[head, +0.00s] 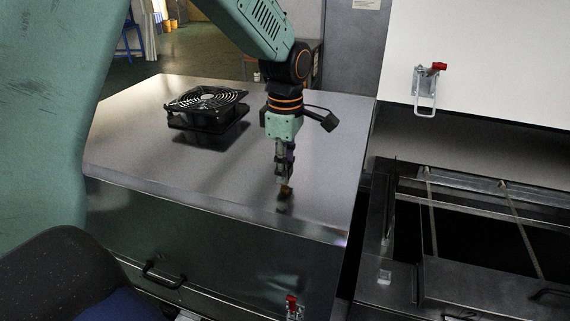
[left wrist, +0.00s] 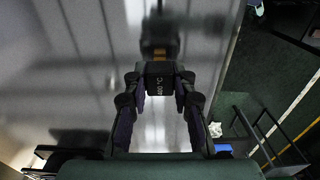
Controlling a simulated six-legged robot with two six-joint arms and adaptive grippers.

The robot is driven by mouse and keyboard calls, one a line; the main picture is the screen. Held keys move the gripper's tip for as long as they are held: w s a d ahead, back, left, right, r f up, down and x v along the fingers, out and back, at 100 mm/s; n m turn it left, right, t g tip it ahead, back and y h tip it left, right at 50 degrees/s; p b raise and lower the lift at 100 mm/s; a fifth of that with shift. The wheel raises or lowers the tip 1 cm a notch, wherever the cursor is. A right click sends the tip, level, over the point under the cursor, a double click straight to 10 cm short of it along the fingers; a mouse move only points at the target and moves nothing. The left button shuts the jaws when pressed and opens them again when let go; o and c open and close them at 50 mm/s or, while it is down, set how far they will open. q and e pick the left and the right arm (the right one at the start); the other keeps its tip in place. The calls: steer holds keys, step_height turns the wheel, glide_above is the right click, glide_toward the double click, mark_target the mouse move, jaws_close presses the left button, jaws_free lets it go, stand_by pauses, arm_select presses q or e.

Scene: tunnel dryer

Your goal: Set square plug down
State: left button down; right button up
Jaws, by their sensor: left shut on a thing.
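The square plug (left wrist: 160,82), a small dark block with pale lettering, sits between the fingertips of my left gripper in the left wrist view. In the head view the plug (head: 285,193) is a small dark and brownish piece at the tip of my left gripper (head: 284,178). My left gripper (left wrist: 158,84) is shut on it and points down over the grey metal top (head: 240,175), near its front edge. A dark reflection lies just under the plug; I cannot tell whether it touches the top. My right gripper is not in view.
A black fan (head: 207,105) stands on the metal top, left of my left gripper. An open dark frame with rods (head: 470,230) lies to the right, past the top's edge. A red-handled latch (head: 427,88) hangs on the white panel. The top's left front is clear.

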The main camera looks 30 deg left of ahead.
arm_select(q)
steer(key=shift+a+f, duration=0.15)
steer(key=shift+a, duration=0.35)
steer(key=c, duration=1.5)
jaws_free()
steer(key=shift+w+f, duration=0.1)
steer(key=shift+c, duration=0.2)
steer(key=shift+o, duration=1.3)
steer(key=shift+w+d, duration=0.1)
steer(key=shift+d, duration=0.25)
steer(key=shift+o, duration=0.9)
steer(key=shift+d, duration=0.25)
steer(key=shift+a+r, duration=0.2)
steer(key=shift+a, duration=0.3)
steer(key=shift+r, duration=0.3)
steer(key=r, duration=0.2)
steer(key=r+b, duration=0.1)
steer(key=r, duration=0.1)
steer(key=d+r, duration=0.1)
steer(key=r, duration=0.1)
steer(key=shift+r, duration=0.4)
steer(key=shift+a+r+b, duration=0.1)
steer(key=shift+r+b, duration=0.3)
steer(key=shift+r, duration=1.9)
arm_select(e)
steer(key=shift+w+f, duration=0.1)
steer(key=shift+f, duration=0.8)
